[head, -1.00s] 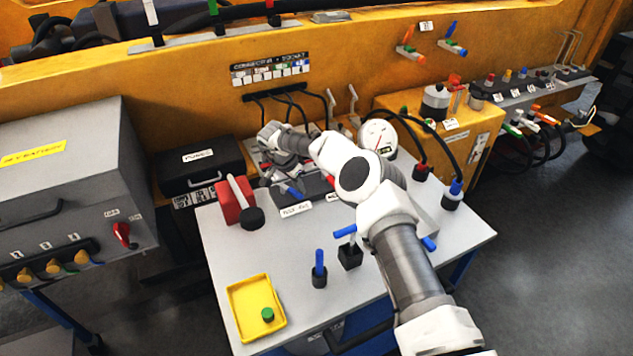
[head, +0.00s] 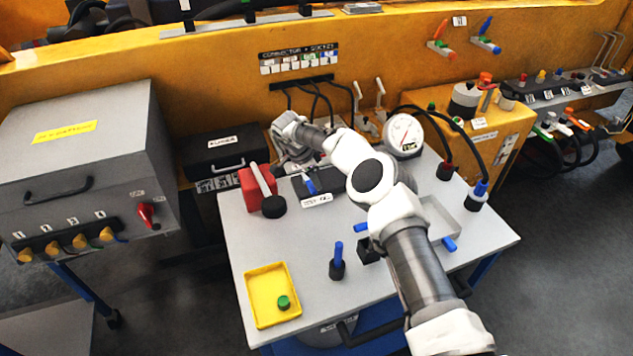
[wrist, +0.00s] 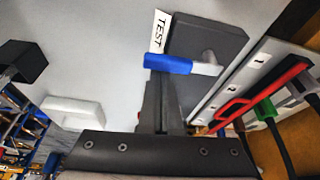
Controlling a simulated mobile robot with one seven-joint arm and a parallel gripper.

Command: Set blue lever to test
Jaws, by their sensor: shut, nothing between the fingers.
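The blue lever (wrist: 168,63) is in the wrist view, with a blue grip on a pale shaft, mounted on a dark grey block (wrist: 209,38). Its grip points to the block's left edge, beside the lower end of the white TEST label (wrist: 160,32). In the head view the lever (head: 310,185) stands behind its white label (head: 316,200). My gripper (wrist: 164,88) is shut and empty. Its fingertips are just below the blue grip in the wrist view; I cannot tell whether they touch it. My arm hides part of the block in the head view.
A red box with a black knob (head: 257,188) stands left of the lever. A gauge (head: 404,135) is to the right. A blue peg (head: 337,262) and a yellow tray (head: 250,300) are at the front. The grey table between is mostly clear.

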